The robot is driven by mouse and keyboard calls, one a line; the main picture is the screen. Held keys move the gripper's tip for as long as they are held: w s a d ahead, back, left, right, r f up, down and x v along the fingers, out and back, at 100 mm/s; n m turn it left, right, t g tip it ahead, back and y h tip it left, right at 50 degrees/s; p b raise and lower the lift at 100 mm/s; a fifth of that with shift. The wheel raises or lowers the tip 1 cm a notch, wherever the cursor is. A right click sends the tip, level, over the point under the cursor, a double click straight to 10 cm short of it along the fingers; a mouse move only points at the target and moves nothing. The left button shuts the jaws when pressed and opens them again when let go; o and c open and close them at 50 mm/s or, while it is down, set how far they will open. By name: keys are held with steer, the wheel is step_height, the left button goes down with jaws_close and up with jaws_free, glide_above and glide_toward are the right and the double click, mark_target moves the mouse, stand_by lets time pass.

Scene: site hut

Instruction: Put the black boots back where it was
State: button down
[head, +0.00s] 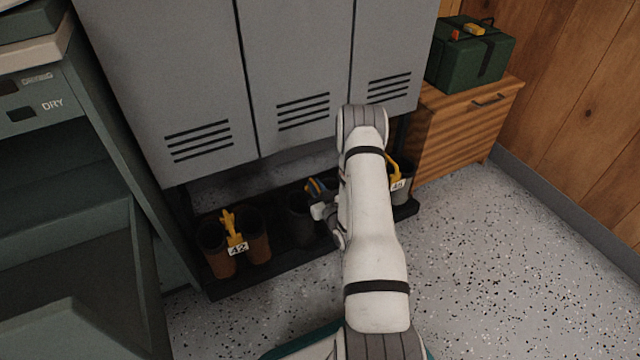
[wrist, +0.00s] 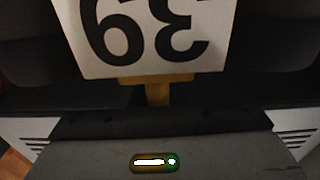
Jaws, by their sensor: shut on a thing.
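The black boots (head: 299,222) are at the middle of the low dark rack (head: 285,260) under the lockers, partly hidden by my arm. I cannot tell whether they rest on the rack or hang just above it. My gripper (head: 318,189) is over them, shut on their yellow clip. In the wrist view, a white tag (wrist: 150,38) reading 39 upside down hangs on the yellow clip (wrist: 157,93), with dark boot surfaces around it. The fingertips are not clearly seen.
Brown boots (head: 257,245) with a 42 tag stand at the rack's left. Grey boots (head: 403,192) with a yellow clip are at the right. Grey lockers (head: 290,60) hang close above. A wooden cabinet (head: 460,130) is at right; speckled floor (head: 500,270) is clear.

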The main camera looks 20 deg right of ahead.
steer(key=c, duration=1.4)
jaws_free()
steer(key=shift+c, duration=0.2)
